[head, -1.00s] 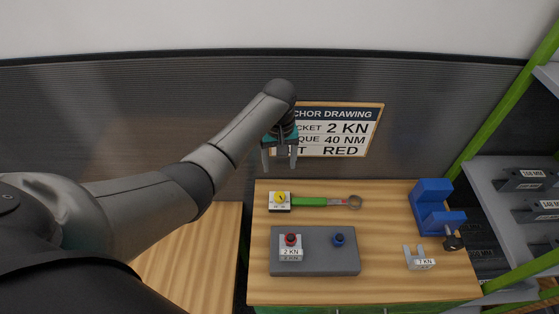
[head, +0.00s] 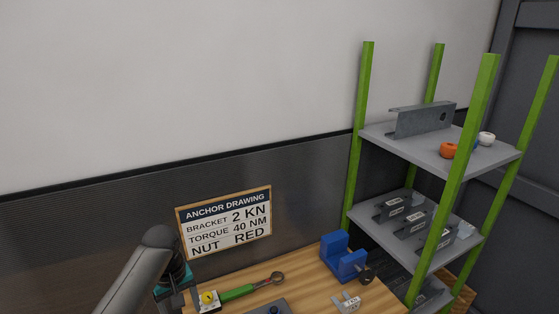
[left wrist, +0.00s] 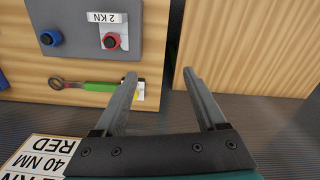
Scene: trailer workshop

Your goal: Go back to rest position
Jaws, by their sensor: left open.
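My left gripper (left wrist: 167,82) is open and empty in the left wrist view, with its two fingers apart. In the head view my left arm comes in at the lower left, and the gripper (head: 180,296) is partly cut off by the bottom edge. It is near the left end of the workbench (head: 310,278), by the green-handled torque wrench (head: 238,292). In the left wrist view the wrench (left wrist: 103,87) lies beside the left finger, which overlaps its handle end. My right gripper is not in view.
The dark plate (left wrist: 80,30) on the bench holds a red nut (left wrist: 111,41) and a blue nut (left wrist: 50,38). A blue vise (head: 343,258) and a 7 KN bracket (head: 347,303) stand rightward. A green-post shelf (head: 405,150) is farther right. The anchor drawing sign (head: 224,222) hangs behind.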

